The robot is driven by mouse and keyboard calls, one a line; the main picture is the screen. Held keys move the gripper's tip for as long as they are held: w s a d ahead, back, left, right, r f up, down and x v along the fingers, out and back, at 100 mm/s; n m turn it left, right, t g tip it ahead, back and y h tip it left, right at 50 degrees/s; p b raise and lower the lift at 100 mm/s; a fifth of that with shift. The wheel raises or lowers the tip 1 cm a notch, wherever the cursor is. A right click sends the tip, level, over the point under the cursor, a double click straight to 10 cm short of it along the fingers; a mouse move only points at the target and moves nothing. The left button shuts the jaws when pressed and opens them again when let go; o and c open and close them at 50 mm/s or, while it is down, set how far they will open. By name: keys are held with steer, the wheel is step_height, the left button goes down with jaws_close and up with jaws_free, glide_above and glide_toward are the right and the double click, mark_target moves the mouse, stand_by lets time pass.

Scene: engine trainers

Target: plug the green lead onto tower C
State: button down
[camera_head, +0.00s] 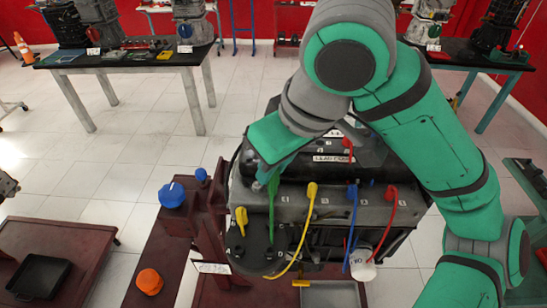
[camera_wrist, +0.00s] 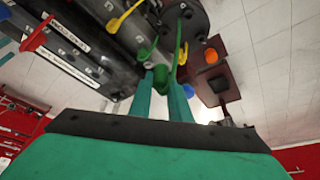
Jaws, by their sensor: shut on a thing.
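My gripper (camera_wrist: 162,92) is shut on the green lead (camera_wrist: 159,76), whose boot sits between the two green fingers. In the head view my gripper (camera_head: 277,174) is over the left end of the engine's dark top, and the green lead (camera_head: 272,205) hangs down below it. The engine (camera_head: 330,207) has a row of spots with small marks, too small to read surely, so I cannot tell which is tower C. Whether the green boot touches a tower is hidden by my fingers.
A short yellow plug (camera_head: 241,217) is at left. A white cup (camera_head: 362,267) is below. Blue knobs (camera_head: 172,195) are on the maroon stand.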

mark_target(274, 186)
steer(key=shift+a+f, duration=0.2)
steer(key=shift+f, duration=0.55)
steer(key=shift+s+d+f, duration=0.1)
steer(key=shift+f, duration=2.2)
